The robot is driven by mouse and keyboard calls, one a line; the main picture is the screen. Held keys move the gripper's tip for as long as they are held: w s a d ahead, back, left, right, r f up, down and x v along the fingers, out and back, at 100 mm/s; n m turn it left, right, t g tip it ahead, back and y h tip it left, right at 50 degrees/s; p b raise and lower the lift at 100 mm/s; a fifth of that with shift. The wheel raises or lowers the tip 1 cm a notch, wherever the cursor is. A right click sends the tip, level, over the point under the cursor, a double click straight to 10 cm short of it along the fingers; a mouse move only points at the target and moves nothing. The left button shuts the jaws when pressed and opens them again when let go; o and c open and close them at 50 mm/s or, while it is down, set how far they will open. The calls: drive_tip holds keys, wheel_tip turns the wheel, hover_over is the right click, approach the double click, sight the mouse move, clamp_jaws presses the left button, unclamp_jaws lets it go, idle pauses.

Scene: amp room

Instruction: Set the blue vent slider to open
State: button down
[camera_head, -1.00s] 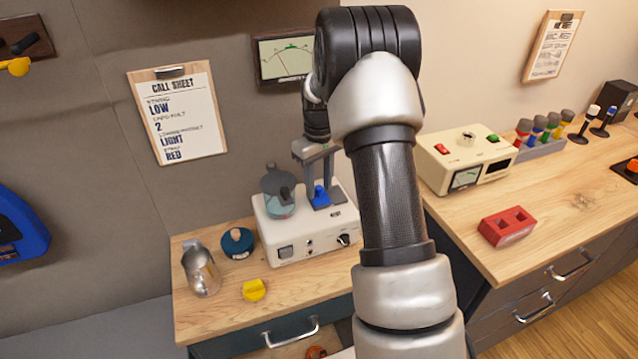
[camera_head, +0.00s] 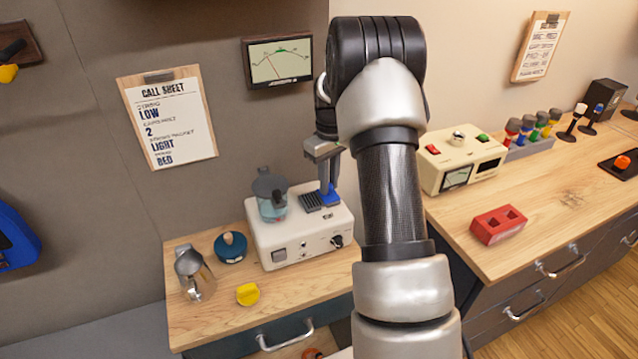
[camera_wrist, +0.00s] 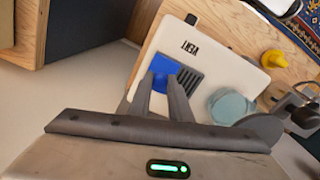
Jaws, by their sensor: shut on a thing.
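The blue vent slider (camera_head: 328,195) sits on top of the cream machine (camera_head: 300,239), at the right end of a dark slatted grille (camera_head: 312,202). My gripper (camera_head: 325,178) points down and is shut on the slider's raised part. In the wrist view the blue slider (camera_wrist: 163,68) lies between the fingertips of my gripper (camera_wrist: 163,84), beside the bared grille slats (camera_wrist: 188,78) and near the word VENT. The fingers hide part of the slider.
A glass vessel with a dark lid (camera_head: 271,196) stands on the machine left of the grille. A metal pitcher (camera_head: 194,275), a dark blue round item (camera_head: 231,247) and a yellow knob (camera_head: 248,294) are on the wooden counter. A red block (camera_head: 499,225) lies on the right counter.

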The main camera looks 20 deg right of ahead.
sight(331, 184)
drive_tip(key=shift+d, duration=0.3)
drive_tip(key=c, duration=1.6)
unclamp_jaws()
drive_tip(key=shift+d, duration=0.1)
drive_tip(key=shift+r, duration=0.25)
wheel_tip(331, 184, up, 17)
drive_tip(key=shift+r, duration=0.1)
